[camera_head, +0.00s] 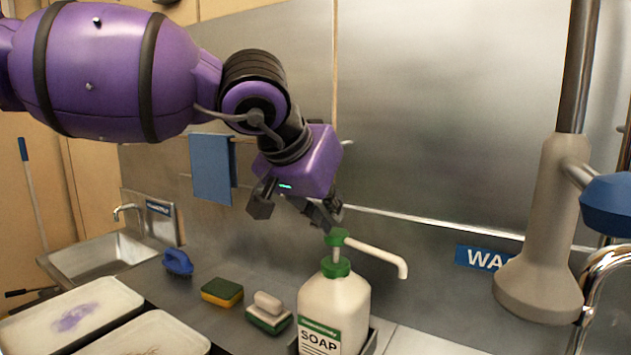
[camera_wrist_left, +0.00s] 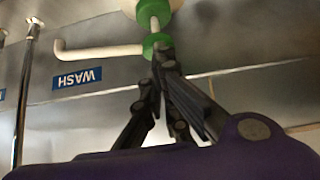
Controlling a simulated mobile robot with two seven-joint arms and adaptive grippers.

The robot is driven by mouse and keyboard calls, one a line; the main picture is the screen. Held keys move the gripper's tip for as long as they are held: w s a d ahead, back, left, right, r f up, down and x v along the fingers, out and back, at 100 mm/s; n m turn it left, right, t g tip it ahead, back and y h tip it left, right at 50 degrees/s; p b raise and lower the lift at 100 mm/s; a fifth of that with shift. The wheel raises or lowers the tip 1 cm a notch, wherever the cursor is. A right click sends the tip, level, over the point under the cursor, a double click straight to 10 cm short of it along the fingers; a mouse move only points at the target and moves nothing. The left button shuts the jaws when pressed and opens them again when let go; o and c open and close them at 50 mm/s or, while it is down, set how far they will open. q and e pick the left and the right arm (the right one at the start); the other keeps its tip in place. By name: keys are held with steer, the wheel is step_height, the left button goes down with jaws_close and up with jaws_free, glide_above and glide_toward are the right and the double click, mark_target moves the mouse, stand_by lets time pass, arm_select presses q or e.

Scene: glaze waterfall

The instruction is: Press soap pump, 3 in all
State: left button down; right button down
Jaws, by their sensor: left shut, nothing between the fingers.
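The soap bottle (camera_head: 333,303) is white with a green label reading SOAP and a green collar. It stands upright on the counter at the lower middle of the head view. Its pump head (camera_head: 337,237) has a green cap and a white spout pointing right; the pump head also shows in the left wrist view (camera_wrist_left: 155,43). My left gripper (camera_head: 329,226) is shut and empty. Its fingertips are at the green cap, just above or touching it; I cannot tell which. In the left wrist view the fingertips (camera_wrist_left: 163,62) overlap the cap's edge. My right gripper is not in view.
A green and yellow sponge (camera_head: 222,292), another sponge with a pale object on top (camera_head: 268,312) and a blue brush (camera_head: 178,262) lie left of the bottle. Trays (camera_head: 75,312) are at the lower left, near a sink (camera_head: 95,258). A grey column (camera_head: 545,240) stands right.

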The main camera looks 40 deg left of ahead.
arm_select(q)
steer(key=v, duration=0.8)
steer(key=shift+r, duration=0.2)
stand_by(0.3)
steer(key=shift+s+f, duration=0.1)
stand_by(0.3)
